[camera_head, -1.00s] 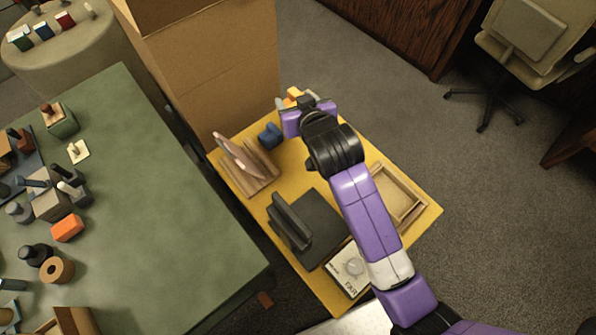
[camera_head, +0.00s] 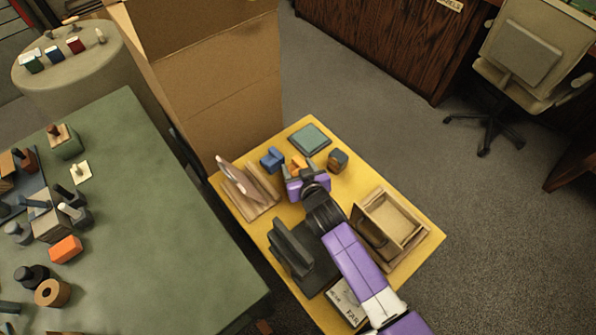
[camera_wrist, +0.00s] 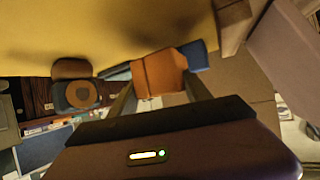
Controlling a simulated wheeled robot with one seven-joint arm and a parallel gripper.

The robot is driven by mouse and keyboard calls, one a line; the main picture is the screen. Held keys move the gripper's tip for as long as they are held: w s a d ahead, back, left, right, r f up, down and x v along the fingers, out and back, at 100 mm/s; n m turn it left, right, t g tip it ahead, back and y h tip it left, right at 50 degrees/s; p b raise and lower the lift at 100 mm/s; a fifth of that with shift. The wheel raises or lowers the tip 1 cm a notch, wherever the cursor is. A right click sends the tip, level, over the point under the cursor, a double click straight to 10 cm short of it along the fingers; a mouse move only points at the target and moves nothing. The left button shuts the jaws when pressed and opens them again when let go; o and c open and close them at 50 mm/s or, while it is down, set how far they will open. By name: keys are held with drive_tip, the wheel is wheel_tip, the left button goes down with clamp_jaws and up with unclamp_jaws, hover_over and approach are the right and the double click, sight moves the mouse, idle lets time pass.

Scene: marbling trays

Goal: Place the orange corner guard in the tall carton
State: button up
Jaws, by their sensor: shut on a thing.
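The orange corner guard (camera_head: 296,164) is between the fingers of my gripper (camera_head: 300,172), which is shut on it over the yellow table. In the wrist view the guard (camera_wrist: 158,73) shows as an orange angular piece between the two dark fingers; its gripped lower part is partly hidden. The tall carton (camera_head: 220,85) is a large brown cardboard box behind the yellow table, up and left of my gripper. Its upper part is cut off by the picture edge, and its inside is not visible.
The yellow table (camera_head: 420,250) holds a blue block (camera_head: 272,159), a green-topped tile (camera_head: 310,140), a dark block with a wooden face (camera_head: 338,160), a wooden holder (camera_head: 262,197), a black stand (camera_head: 290,246) and a wooden tray (camera_head: 422,238). A crowded green table (camera_head: 170,220) stands left.

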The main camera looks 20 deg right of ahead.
drive_tip(key=shift+f, duration=1.2)
drive_tip(key=shift+f+b, duration=0.2)
drive_tip(key=shift+b, duration=0.15)
drive_tip(key=o, duration=1.3)
drive_tip(key=shift+r, duration=0.1)
drive_tip(key=shift+r, duration=0.1)
